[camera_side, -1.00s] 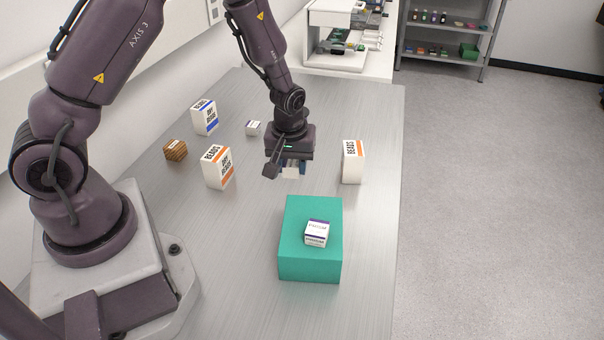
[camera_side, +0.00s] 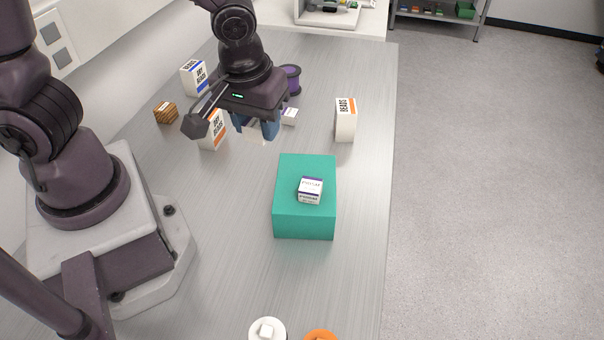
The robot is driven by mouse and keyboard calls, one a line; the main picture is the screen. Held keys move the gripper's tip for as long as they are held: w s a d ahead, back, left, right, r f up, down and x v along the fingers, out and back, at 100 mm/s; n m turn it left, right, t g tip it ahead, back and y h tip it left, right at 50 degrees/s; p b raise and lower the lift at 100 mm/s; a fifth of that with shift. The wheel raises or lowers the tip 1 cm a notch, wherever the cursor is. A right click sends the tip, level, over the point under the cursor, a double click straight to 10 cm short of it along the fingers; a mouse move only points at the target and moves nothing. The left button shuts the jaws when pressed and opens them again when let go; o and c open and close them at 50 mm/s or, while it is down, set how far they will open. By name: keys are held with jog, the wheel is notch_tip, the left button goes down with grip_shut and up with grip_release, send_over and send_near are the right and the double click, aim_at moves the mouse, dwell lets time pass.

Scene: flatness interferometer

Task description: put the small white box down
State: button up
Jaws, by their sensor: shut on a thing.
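My gripper (camera_side: 259,131) points down over the left part of the table, with blue fingers shut on a small white box (camera_side: 254,135). Only part of the held box shows below and between the fingers. It appears above the table, left of and behind the green block (camera_side: 304,222); its exact height is hard to tell. Another small white box (camera_side: 310,190) with a purple stripe sits on top of the green block. A further small white box (camera_side: 289,116) stands on the table just right of my gripper.
A white-and-orange box (camera_side: 214,132) stands close left of the gripper, partly hidden. A blue-striped box (camera_side: 194,77) and a brown block (camera_side: 165,112) are further left. A "BEADS" box (camera_side: 345,120) stands right. A white round dish (camera_side: 256,334) is at the front; the table's front middle is clear.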

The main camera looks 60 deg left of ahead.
jog(key=s+d+r, duration=0.1)
jog(key=s+r, duration=0.1)
jog(key=s, duration=0.1)
jog(key=n, duration=0.2)
send_over(319, 171)
jog(key=s, duration=0.1)
notch_tip(319, 171, down, 10)
jog(key=shift+d+r, duration=0.1)
jog(key=shift+r, duration=0.15)
jog(key=shift+w+f, duration=0.2)
jog(key=shift+f, duration=0.05)
jog(key=shift+w+d+f, duration=0.1)
jog(key=shift+w+f, duration=0.05)
jog(key=shift+f, duration=1.5)
